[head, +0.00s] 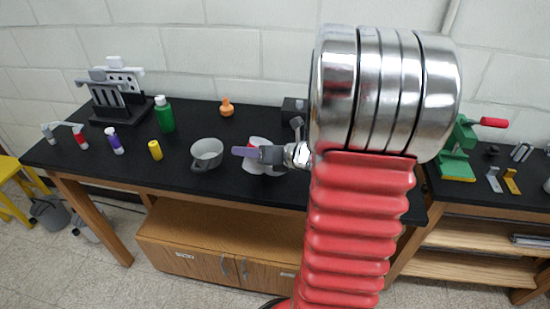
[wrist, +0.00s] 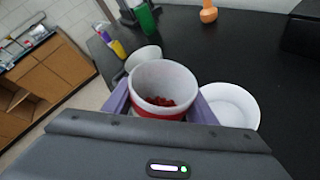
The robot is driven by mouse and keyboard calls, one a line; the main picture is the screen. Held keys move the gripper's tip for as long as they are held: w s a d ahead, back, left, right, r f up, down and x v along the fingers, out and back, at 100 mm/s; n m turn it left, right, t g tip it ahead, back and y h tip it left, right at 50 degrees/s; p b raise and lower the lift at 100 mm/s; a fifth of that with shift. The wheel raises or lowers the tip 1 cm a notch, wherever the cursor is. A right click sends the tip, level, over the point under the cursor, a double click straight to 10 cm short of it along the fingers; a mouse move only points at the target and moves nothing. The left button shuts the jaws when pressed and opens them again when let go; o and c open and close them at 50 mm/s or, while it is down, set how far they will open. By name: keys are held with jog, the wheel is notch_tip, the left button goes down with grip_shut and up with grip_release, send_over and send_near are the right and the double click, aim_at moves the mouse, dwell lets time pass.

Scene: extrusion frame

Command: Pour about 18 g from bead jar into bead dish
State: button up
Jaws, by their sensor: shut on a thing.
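The bead jar (wrist: 164,82) is a white cup with a red band, and red beads lie in its bottom. My gripper (wrist: 160,106) is shut on it, with a purple finger on each side. The jar looks roughly upright. A round white dish (wrist: 231,103), likely the bead dish, lies on the black bench just right of the jar in the wrist view. Its visible part looks empty; the jar and a finger hide its near left side. In the head view my gripper (head: 250,152) partly covers the white jar and dish area.
A grey mug (head: 207,153) stands left of my gripper. Further left are a yellow bottle (head: 155,150), a green bottle (head: 164,114) and a grey rack (head: 117,92). An orange object (head: 227,107) and a dark box (head: 293,109) stand behind. Bench right of the dish is clear.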

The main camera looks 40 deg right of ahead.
aim_at(259, 142)
jog(key=shift+d+r+m+y, duration=0.5)
jog(key=shift+d+r+m, duration=0.2)
jog(key=shift+d+r, duration=0.1)
jog(key=shift+f+m+y, duration=0.1)
jog(key=shift+m+y, duration=0.3)
jog(key=shift+m, duration=0.1)
jog(key=shift+m+y, duration=0.4)
jog(key=shift+m, duration=0.2)
jog(key=shift+f+m+y, duration=0.15)
jog(key=shift+m+y, duration=0.15)
jog(key=shift+m, duration=0.4)
jog(key=shift+d+r+m+t+y, duration=0.3)
jog(key=shift+r+m+t+y, duration=0.35)
jog(key=shift+m, duration=0.55)
jog(key=shift+r+p, duration=0.1)
jog(key=shift+p, duration=0.2)
jog(key=shift+d+f+m+y+p, duration=0.25)
jog(key=shift+f+m+y+p, duration=0.15)
jog(key=shift+m+p, duration=0.35)
jog(key=shift+w+d+r+m+t+y+p, duration=0.1)
jog(key=shift+d+r+m+t+y+p, duration=0.2)
jog(key=shift+m+t+p, duration=0.45)
dwell(2.4)
